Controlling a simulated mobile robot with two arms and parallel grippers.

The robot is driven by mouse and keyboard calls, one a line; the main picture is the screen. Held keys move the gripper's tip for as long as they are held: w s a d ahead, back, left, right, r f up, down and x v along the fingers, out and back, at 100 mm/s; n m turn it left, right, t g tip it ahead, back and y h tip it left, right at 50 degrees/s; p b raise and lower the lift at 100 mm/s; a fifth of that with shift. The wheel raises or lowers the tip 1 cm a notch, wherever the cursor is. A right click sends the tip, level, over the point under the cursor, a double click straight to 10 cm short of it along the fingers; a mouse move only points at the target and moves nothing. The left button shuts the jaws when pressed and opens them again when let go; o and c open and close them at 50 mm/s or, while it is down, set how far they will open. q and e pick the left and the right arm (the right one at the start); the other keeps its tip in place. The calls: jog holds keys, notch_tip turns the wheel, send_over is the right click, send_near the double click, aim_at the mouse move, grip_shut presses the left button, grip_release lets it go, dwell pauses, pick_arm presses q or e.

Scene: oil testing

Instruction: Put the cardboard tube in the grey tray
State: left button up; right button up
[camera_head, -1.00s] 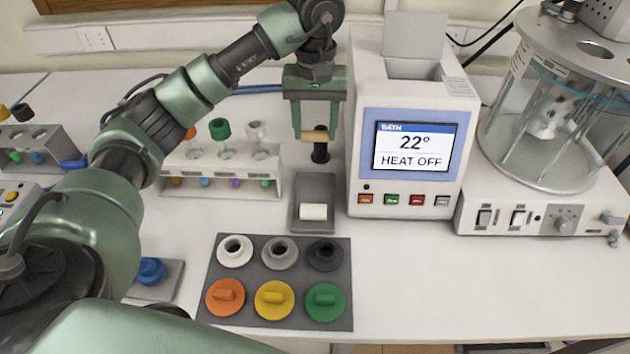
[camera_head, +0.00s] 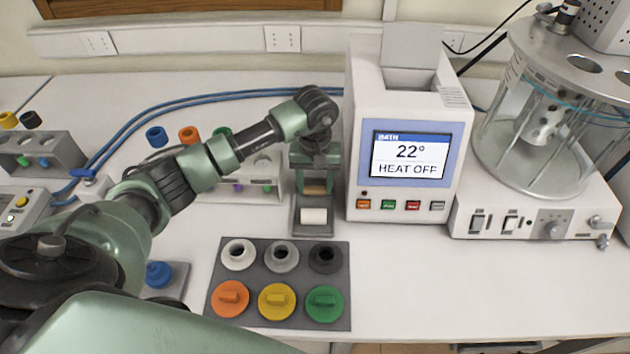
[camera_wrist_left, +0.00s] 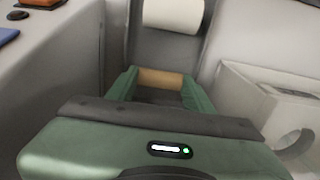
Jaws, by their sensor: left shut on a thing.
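The cardboard tube (camera_head: 315,190) is a short tan cylinder lying crosswise between the fingers of my left gripper (camera_head: 315,187), which is shut on it. In the left wrist view the tube (camera_wrist_left: 161,79) spans the two green fingertips. The tube is at the back part of the grey tray (camera_head: 312,231), low over or in it; I cannot tell whether it touches the floor. A white roll (camera_head: 314,216) lies in the front part of the tray, and also shows in the wrist view (camera_wrist_left: 172,14). My right gripper is out of view.
The bath unit (camera_head: 406,214) stands close to the tray's right. The white tube rack (camera_head: 262,192) is close to its left, partly behind my arm. A dark mat (camera_head: 280,287) with several coloured caps lies in front. The table's front right is clear.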

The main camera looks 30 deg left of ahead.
aim_at(315, 188)
pick_arm(q)
jog(key=shift+f, duration=0.15)
jog(key=o, duration=1)
jog(key=shift+r, duration=0.25)
jog(key=shift+w+r, duration=0.1)
jog(key=shift+r, duration=0.1)
notch_tip(315, 188, up, 12)
jog(key=b, duration=0.4)
jog(key=shift+f, duration=0.25)
